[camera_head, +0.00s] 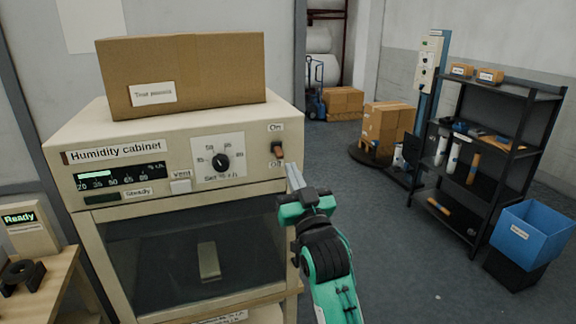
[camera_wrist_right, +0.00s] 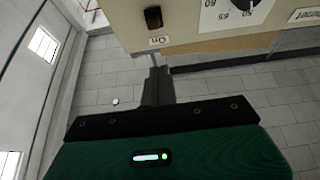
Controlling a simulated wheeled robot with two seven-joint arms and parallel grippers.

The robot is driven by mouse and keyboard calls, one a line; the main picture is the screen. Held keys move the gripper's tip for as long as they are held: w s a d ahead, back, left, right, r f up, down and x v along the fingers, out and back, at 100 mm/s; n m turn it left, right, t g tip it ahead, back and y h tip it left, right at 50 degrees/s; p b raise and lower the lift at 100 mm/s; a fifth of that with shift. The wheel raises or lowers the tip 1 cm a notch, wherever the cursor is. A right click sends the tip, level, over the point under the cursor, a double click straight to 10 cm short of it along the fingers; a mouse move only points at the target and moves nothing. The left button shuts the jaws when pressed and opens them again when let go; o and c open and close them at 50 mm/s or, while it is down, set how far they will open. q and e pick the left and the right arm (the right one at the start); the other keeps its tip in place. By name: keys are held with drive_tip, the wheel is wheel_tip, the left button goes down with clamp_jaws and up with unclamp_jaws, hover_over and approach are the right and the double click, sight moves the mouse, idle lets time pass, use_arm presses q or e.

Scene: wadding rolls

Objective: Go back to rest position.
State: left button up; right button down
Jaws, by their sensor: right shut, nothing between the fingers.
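My right gripper (camera_head: 295,178) is shut and empty, in front of the right edge of the humidity cabinet (camera_head: 75,137), just below its On/Off switch (camera_head: 278,150). In the right wrist view my right gripper (camera_wrist_right: 158,85) points toward the cabinet front, with the switch (camera_wrist_right: 153,17) above its tips. I cannot tell whether the fingertips touch the panel. The cabinet's display is lit green. My left gripper does not show in either view.
A cardboard box (camera_head: 200,75) sits on the cabinet. A side table (camera_head: 50,285) stands at left. A black shelf (camera_head: 500,100) and a blue bin (camera_head: 530,235) stand at right. Stacked cartons (camera_head: 385,125) are further back. Floor between cabinet and shelf is clear.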

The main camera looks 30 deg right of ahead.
drive_tip(key=shift+v, duration=0.75)
